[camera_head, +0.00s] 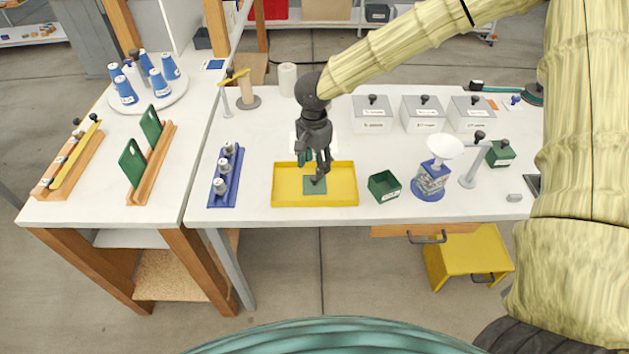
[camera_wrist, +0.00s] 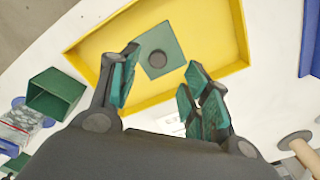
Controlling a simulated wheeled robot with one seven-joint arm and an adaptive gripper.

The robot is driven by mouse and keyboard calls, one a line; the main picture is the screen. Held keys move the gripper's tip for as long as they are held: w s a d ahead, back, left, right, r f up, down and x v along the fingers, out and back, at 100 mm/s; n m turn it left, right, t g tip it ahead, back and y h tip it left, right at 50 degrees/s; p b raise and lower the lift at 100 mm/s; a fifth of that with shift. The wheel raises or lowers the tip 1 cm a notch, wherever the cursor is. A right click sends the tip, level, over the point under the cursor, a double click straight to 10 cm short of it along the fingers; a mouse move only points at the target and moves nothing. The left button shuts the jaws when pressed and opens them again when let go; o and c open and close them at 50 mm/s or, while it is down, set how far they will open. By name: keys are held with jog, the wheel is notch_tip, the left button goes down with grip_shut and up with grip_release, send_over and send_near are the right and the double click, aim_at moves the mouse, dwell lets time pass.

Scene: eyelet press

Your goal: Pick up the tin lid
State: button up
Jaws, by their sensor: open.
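The tin lid, a green square plate with a dark round knob, lies flat in the yellow tray (camera_head: 283,196). The lid (camera_head: 309,188) shows below my gripper in the head view, partly covered by the fingers. In the wrist view the lid (camera_wrist: 165,38) lies beyond the fingertips, with its knob in plain sight. My gripper (camera_head: 318,172) is open and empty over the tray, pointing down. In the wrist view my gripper (camera_wrist: 163,68) has its green-padded fingers spread, with nothing between them. How far the fingertips are above the knob is hard to tell.
An open green tin (camera_head: 384,187) stands right of the tray. A blue holder with several weights (camera_head: 226,180) stands left. Further right are a blue-based jar with a white funnel (camera_head: 434,170) and a green tin with a knobbed lid (camera_head: 500,153). Grey knobbed boxes (camera_head: 422,114) line the back.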

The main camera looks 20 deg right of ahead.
aim_at(315, 181)
jog(key=shift+w+f, duration=0.1)
jog(key=shift+f, duration=0.3)
jog(key=shift+s+d+f+p, duration=0.1)
jog(key=shift+s+f+p, duration=0.15)
jog(key=shift+f+p, duration=0.15)
notch_tip(315, 181, down, 3)
jog(key=shift+f+p, duration=0.15)
jog(key=shift+p, duration=0.35)
jog(key=shift+f, duration=0.5)
jog(key=shift+c, duration=0.5)
jog(key=c, duration=0.8)
